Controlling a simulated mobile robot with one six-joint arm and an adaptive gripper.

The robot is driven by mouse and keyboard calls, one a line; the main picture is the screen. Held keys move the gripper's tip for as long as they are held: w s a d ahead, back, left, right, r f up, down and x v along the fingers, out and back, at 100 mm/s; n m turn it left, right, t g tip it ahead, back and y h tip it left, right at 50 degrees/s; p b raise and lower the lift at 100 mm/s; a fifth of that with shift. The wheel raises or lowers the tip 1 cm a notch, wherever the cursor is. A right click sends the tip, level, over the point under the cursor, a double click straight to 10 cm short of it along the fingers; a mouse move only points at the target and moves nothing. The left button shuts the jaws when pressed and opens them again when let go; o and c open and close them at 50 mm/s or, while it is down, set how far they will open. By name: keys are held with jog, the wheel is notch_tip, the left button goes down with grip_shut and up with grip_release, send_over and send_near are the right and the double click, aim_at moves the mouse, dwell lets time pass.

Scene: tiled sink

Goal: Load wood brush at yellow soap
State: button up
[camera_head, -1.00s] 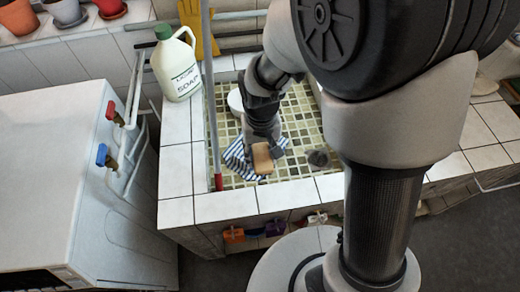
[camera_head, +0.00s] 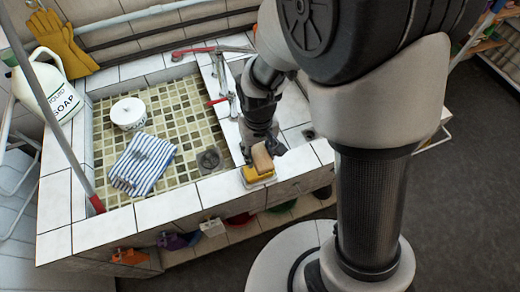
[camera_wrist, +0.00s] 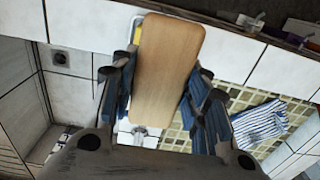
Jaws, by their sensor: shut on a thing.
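The wood brush (camera_head: 262,158) is held between the fingers of my gripper (camera_head: 264,146). In the wrist view its plain wooden back (camera_wrist: 166,62) fills the gap between the blue-grey fingers (camera_wrist: 161,85); its underside is hidden. The yellow soap (camera_head: 256,175) lies on the tiled front rim of the sink, directly below the brush in the head view. A sliver of yellow (camera_wrist: 136,34) shows beside the brush in the wrist view. I cannot tell whether brush and soap touch.
The tiled basin left of my gripper holds a striped cloth (camera_head: 145,163), a white pot (camera_head: 128,113) and a drain (camera_head: 209,159). A liquid soap jug (camera_head: 52,88) and yellow gloves (camera_head: 62,42) are at the left. Red-handled taps (camera_head: 222,95) stand close behind my gripper.

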aim_at(258, 163)
jog(key=shift+a+f+b, duration=0.15)
jog(key=shift+f+b, duration=0.4)
jog(key=shift+f, duration=0.2)
jog(key=shift+f+b, duration=1.85)
jog(key=shift+f, duration=0.4)
jog(key=shift+f+b, duration=0.35)
jog(key=shift+f, duration=0.2)
jog(key=shift+r+p, duration=2.9)
jog(key=shift+r, duration=0.6)
